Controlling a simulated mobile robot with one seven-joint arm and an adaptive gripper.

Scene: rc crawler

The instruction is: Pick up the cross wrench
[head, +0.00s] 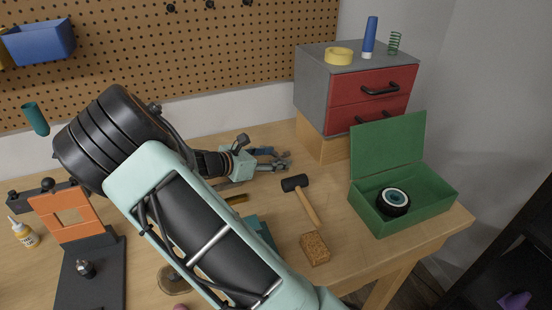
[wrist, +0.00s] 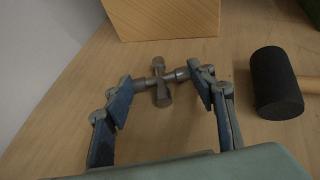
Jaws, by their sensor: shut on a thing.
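The cross wrench (wrist: 160,82) is a small grey metal cross with thick round ends. In the wrist view it lies between the two blue-grey fingers of my gripper (wrist: 163,88), with one arm of the cross running from finger to finger. The fingers are shut on it. In the head view my gripper (head: 279,160) is low over the back of the wooden table, left of the mallet, and the wrench is small and partly hidden by the fingers. I cannot tell whether the wrench touches the table.
A black-headed mallet (head: 302,196) lies right of my gripper. A wooden block under the grey and red drawer cabinet (head: 323,95) stands just beyond. An open green box (head: 432,205) with a wheel (head: 392,203) is farther right. A sponge-like block (head: 315,249) lies nearer.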

